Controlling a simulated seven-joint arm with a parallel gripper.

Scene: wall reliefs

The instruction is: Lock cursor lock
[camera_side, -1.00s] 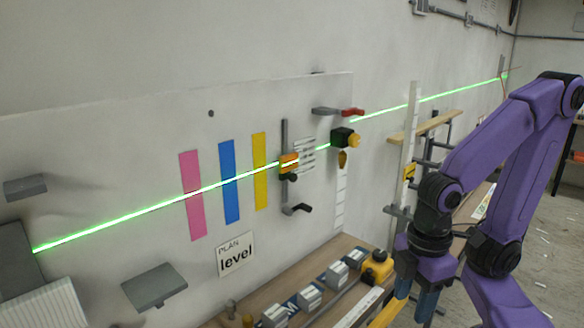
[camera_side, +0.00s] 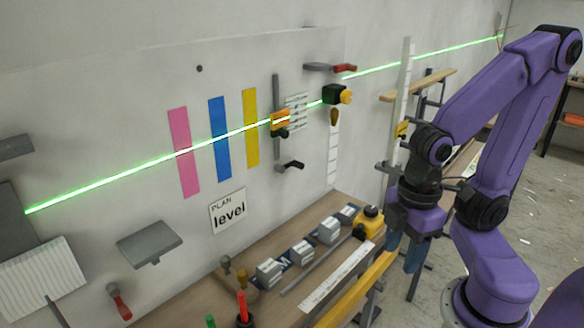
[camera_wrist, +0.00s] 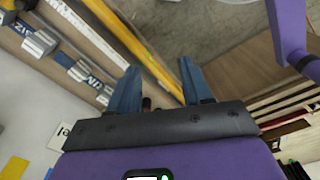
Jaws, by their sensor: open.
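An orange cursor (camera_side: 280,122) sits on a dark vertical rail (camera_side: 276,92) on the white wall panel, where the green laser line crosses it. A small dark knob (camera_side: 281,134) is just below the cursor. A black crank-like handle (camera_side: 290,166) sticks out near the rail's lower end. I cannot tell for certain which of these is the lock. My gripper (camera_side: 405,255) points down at the right, well apart from the cursor. Its blue fingers also show in the wrist view (camera_wrist: 158,82), open with nothing between them. The cursor is not visible in the wrist view.
A red-handled lever (camera_side: 343,68) and a black-and-yellow box (camera_side: 337,95) are on the wall right of the rail. A shelf below holds grey blocks (camera_side: 302,252) and a yellow device (camera_side: 370,221). A grey ledge (camera_side: 150,243) juts out at left.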

